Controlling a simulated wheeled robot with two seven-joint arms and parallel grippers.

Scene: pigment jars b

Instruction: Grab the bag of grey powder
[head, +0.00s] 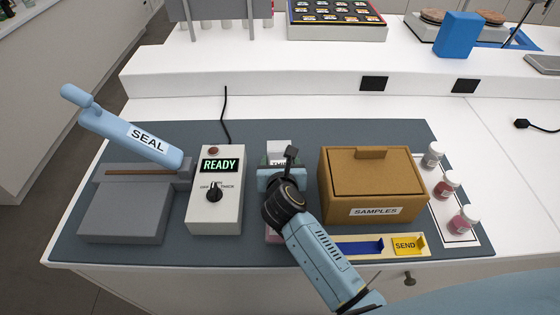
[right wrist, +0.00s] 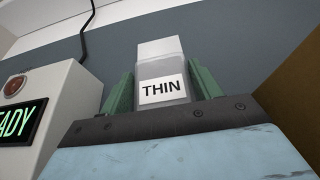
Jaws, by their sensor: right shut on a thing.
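A clear bag with grey contents and a white THIN label (right wrist: 162,68) stands upright between the green fingers of my right gripper (right wrist: 165,90) in the right wrist view. The fingers are shut on its two sides. In the head view the bag (head: 279,148) shows only at its top, beyond my right gripper (head: 280,161), between the READY box and the samples box. My wrist hides the rest of it. My left gripper is not in view.
The READY control box (head: 215,190) stands close on the left, with the SEAL press (head: 125,215) beyond it. The wooden SAMPLES box (head: 366,185) is close on the right. Several small jars (head: 446,186) stand at the mat's right edge. A SEND tray (head: 425,245) lies in front.

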